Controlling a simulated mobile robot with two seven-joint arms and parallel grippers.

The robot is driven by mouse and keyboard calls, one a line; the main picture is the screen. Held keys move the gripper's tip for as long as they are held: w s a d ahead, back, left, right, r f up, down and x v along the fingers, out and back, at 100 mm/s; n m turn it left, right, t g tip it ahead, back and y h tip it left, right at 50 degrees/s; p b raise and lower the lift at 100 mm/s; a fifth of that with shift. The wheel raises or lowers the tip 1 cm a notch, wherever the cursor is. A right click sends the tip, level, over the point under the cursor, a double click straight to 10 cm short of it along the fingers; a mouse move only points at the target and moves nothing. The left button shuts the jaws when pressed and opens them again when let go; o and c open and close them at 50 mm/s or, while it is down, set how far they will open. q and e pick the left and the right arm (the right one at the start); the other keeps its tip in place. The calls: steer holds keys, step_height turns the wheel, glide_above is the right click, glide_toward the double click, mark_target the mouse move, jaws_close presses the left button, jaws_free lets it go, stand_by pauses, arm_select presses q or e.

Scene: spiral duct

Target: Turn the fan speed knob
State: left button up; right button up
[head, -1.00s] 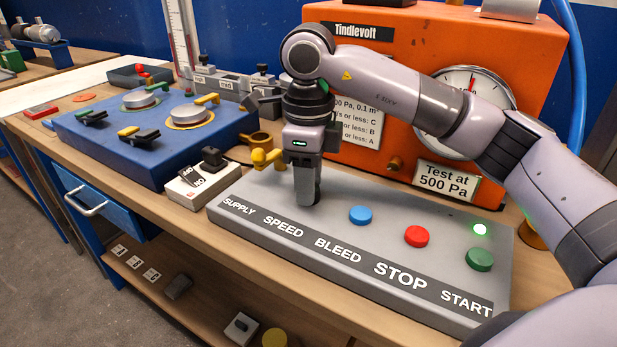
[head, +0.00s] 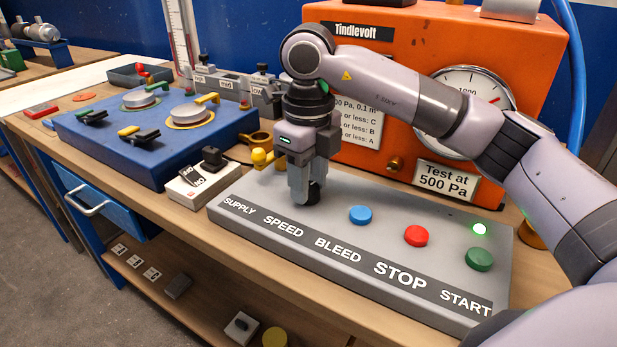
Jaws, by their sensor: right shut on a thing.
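The grey control panel (head: 345,238) carries the labels SUPPLY, SPEED, BLEED, STOP and START. My right gripper (head: 306,194) points straight down at the SPEED place, behind that label. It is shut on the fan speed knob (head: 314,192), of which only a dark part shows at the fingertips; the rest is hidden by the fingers. My left gripper is not in view.
Behind stands the orange Tindlevolt unit (head: 440,40) with a round gauge (head: 465,85).

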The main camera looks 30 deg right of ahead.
steer(key=shift+r, duration=0.1)
steer(key=o, duration=1)
steer(key=shift+o, duration=0.2)
steer(key=shift+r+p, duration=0.45)
steer(key=shift+r, duration=3.1)
